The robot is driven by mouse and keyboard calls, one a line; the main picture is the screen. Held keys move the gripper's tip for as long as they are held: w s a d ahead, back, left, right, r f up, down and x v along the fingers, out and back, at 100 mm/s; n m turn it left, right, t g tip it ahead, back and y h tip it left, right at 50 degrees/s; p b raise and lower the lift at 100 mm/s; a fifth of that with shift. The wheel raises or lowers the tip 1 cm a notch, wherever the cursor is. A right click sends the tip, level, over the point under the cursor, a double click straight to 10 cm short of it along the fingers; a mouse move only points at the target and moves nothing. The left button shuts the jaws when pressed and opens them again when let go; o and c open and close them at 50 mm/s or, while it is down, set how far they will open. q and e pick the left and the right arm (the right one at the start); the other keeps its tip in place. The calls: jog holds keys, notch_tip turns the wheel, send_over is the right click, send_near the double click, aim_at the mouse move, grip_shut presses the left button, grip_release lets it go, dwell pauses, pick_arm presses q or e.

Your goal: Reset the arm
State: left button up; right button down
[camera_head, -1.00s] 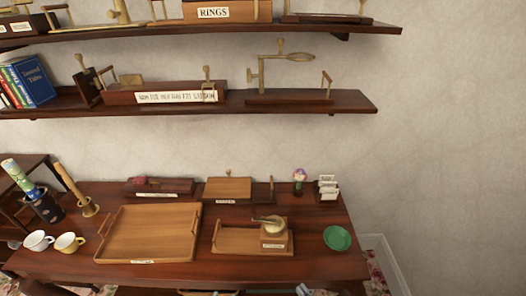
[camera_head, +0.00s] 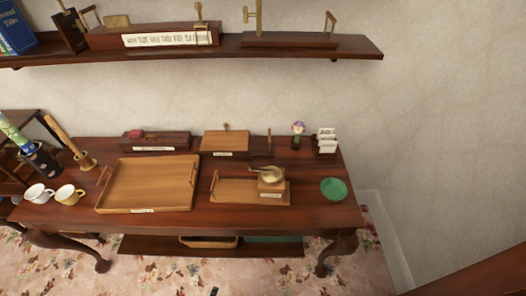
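The task names only my arm, and neither gripper can be made out in the head view. A small dark piece (camera_head: 214,291) shows at the bottom edge, left of the middle, against the carpet. It is too small to tell what it is. No gripper is seen touching anything on the table.
A dark wooden table (camera_head: 330,212) stands against the wall. It holds a wooden tray (camera_head: 150,186), a tray with a grinder (camera_head: 272,178), a green dish (camera_head: 333,189) and two cups (camera_head: 68,194). A shelf (camera_head: 350,50) hangs above. Brown wood (camera_head: 475,280) shows at lower right.

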pick_arm(q)
jog(key=s+a+f+m+g+b, duration=0.1)
jog(key=s+a+f+m+g, duration=0.2)
jog(key=s+m, duration=0.4)
jog(key=s+a+f+m+g+y+b, duration=0.1)
jog(key=s+a+f+m+g, duration=0.3)
jog(key=s+f+m, duration=0.3)
jog(key=shift+s+a+f+m, duration=0.25)
jog(key=shift+s+a, duration=0.25)
jog(key=shift+a, duration=0.3)
pick_arm(e)
jog(key=s+d+f+m+g+h, duration=0.2)
jog(key=s+d+f+h, duration=0.2)
jog(key=s+d+f, duration=0.5)
jog(key=shift+s+d+f+g+h, duration=0.3)
jog(key=shift+d+f+g, duration=0.15)
jog(key=shift+f, duration=0.35)
